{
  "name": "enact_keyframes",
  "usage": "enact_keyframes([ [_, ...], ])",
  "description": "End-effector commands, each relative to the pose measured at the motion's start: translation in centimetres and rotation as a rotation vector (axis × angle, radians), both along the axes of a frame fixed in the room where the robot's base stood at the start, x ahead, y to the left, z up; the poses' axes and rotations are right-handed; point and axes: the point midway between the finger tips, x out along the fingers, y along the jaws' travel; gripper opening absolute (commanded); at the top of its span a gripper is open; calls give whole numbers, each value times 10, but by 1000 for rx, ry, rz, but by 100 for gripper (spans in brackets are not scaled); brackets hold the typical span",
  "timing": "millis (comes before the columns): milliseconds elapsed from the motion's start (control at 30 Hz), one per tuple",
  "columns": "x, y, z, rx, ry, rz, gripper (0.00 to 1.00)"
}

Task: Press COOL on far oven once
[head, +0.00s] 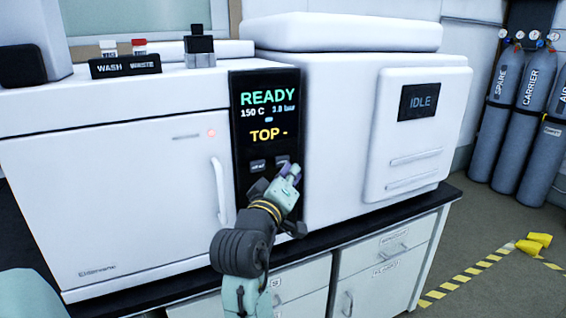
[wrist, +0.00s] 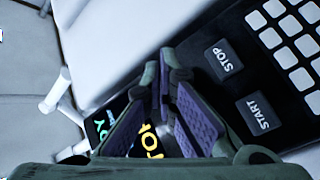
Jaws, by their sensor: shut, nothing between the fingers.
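A white oven (head: 120,185) with a handled door fills the left of the head view. Its black control panel (head: 266,90) reads READY, 150 C and TOP -; part of that screen also shows in the wrist view (wrist: 150,138). In the wrist view the panel carries a STOP button (wrist: 225,60), a START button (wrist: 260,113) and white keys (wrist: 295,45). I can read no COOL label, and I cannot tell whether this is the far oven. My gripper (head: 293,170) is shut and empty in front of the lower panel. Its fingertips (wrist: 165,68) also show in the wrist view; contact is unclear.
A white unit with an IDLE screen (head: 419,101) stands right of the panel. A WASH and WASTE vial holder (head: 125,66) sits on the oven. Drawers (head: 385,265) lie below the dark bench edge. Gas cylinders (head: 503,110) and yellow-black floor tape (head: 470,271) are at right.

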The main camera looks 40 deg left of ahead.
Motion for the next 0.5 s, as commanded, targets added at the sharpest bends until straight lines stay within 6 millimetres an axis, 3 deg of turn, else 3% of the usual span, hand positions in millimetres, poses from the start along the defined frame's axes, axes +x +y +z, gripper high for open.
enact_keyframes([
  [500,4,8,0,0,-1,-1,0],
])
